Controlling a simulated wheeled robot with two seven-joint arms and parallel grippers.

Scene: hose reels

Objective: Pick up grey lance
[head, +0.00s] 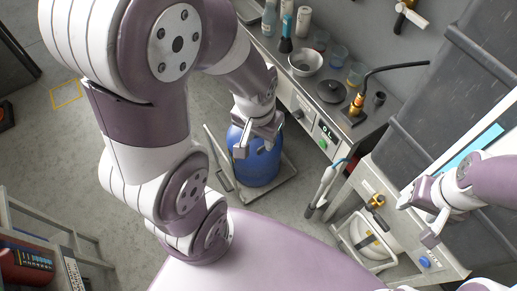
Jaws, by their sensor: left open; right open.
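A grey lance (323,188) with a dark lower end and a blue hose at its top stands slightly tilted at the left side of a pale hose reel stand. What holds it there is too small to tell. My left gripper (256,148) is open and empty, in front of the blue drum in this view, left of the lance and apart from it. My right gripper (418,222) is open and empty, right of the lance, in front of the reel stand's right part.
The hose reel (372,240) sits low in its stand, with a brass fitting (376,201) above. A blue drum (262,168) stands on a floor platform. A workbench behind carries a bowl (305,62), bottles and a black-hosed tool. A shelf (50,232) stands lower left. Floor between drum and reel is clear.

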